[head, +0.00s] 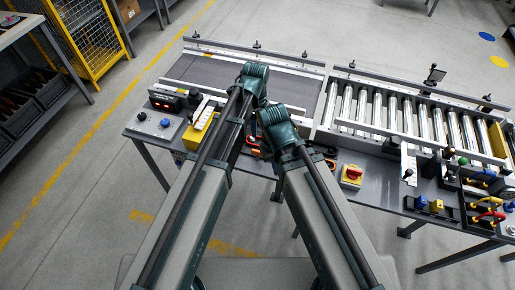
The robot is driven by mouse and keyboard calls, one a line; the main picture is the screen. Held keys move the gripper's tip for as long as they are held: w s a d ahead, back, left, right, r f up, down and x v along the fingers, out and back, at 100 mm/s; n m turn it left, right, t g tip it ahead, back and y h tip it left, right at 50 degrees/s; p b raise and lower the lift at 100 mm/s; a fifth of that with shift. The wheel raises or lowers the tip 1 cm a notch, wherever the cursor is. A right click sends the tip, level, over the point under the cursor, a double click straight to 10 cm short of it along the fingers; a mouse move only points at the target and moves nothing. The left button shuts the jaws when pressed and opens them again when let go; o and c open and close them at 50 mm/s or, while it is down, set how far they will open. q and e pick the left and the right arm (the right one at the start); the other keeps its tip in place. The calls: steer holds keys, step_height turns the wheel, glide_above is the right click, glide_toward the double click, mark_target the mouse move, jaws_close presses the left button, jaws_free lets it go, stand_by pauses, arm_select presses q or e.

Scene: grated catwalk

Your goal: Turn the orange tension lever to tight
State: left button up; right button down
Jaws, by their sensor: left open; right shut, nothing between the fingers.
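I cannot make out the orange tension lever for certain. A small orange-red piece (331,165) shows on the grey bench just right of my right forearm, partly hidden, and I cannot tell what it is. My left gripper (257,98) is over the middle of the bench, near the right end of the dark belt; its fingers are largely hidden by my wrist. My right gripper (262,146) is lower, over the bench's front strip, beside dark and red parts; its fingertips are hard to make out. Neither gripper visibly holds anything.
The bench carries a dark belt (220,78) and a roller conveyor (385,110). A red knob on a yellow box (351,174) stands right of my arms. A red display (165,104) is at left. Coloured handles (488,203) crowd the right end.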

mark_target(257, 151)
arm_select(q)
steer(key=shift+w+d+m, duration=0.1)
steer(key=shift+d+m, duration=0.2)
steer(key=shift+f, duration=0.15)
step_height(257, 151, down, 14)
steer(key=b, duration=1.4)
steer(key=shift+r, duration=0.2)
jaws_close()
